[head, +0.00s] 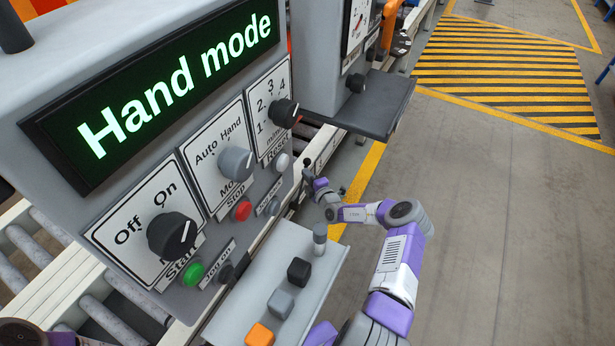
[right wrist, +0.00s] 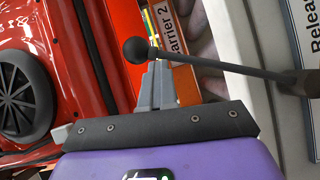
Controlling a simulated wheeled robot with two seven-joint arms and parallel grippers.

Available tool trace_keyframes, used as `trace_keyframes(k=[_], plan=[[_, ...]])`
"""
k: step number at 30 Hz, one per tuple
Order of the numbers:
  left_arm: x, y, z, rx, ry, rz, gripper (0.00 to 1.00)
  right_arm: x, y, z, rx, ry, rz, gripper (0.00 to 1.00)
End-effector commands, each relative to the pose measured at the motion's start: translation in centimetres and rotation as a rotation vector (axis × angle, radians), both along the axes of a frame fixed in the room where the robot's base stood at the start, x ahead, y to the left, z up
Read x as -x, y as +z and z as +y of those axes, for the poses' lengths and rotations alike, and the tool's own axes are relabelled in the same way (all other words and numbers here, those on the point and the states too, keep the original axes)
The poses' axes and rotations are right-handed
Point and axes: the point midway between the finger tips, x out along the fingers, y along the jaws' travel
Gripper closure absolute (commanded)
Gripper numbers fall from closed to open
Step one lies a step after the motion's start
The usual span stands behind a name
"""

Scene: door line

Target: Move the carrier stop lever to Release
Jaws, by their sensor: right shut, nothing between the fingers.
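The lever with a black ball knob (right wrist: 137,50) shows in the right wrist view. Its thin dark rod (right wrist: 215,68) runs right to a dark pivot (right wrist: 300,83). A partly cut-off sign (right wrist: 308,35) reading "Release" stands beside the pivot. My right gripper (right wrist: 155,72) is shut and empty, its grey fingertips close to the knob and rod; I cannot tell whether they touch. In the head view my right gripper (head: 318,190) is small, past the right edge of the control panel (head: 292,172). My left gripper is not in view.
The panel's display (head: 160,85) reads "Hand mode". A shelf (head: 245,285) with small blocks juts out below the panel. A red car body (right wrist: 55,25) and an orange "Carrier 2" label (right wrist: 175,40) show behind the lever. The floor (head: 500,220) at right is clear.

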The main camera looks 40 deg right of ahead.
Motion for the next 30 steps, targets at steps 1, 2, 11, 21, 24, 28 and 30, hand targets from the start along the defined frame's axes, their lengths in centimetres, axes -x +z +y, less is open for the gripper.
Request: trace_keyframes(k=[1,2,11,21,24,28,30], plan=[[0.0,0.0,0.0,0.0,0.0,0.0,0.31,0.0,0.2,-0.7,0.005,-0.013,-0.004,1.0],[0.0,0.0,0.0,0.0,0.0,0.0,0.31,0.0,0.2,-0.7,0.005,-0.013,-0.005,1.0],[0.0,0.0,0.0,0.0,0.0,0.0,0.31,0.1,0.3,-0.9,0.006,-0.018,-0.006,1.0],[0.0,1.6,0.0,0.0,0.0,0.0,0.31,4.1,0.8,0.1,0.004,-0.01,-0.002,1.0],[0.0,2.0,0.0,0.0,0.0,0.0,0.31,5.7,0.9,0.5,0.003,-0.006,-0.003,1.0],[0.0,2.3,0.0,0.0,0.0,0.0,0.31,7.1,1.0,0.9,0.004,-0.004,-0.002,1.0],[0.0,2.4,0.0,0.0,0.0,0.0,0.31,7.5,1.0,1.0,0.004,-0.003,-0.002,1.0]])
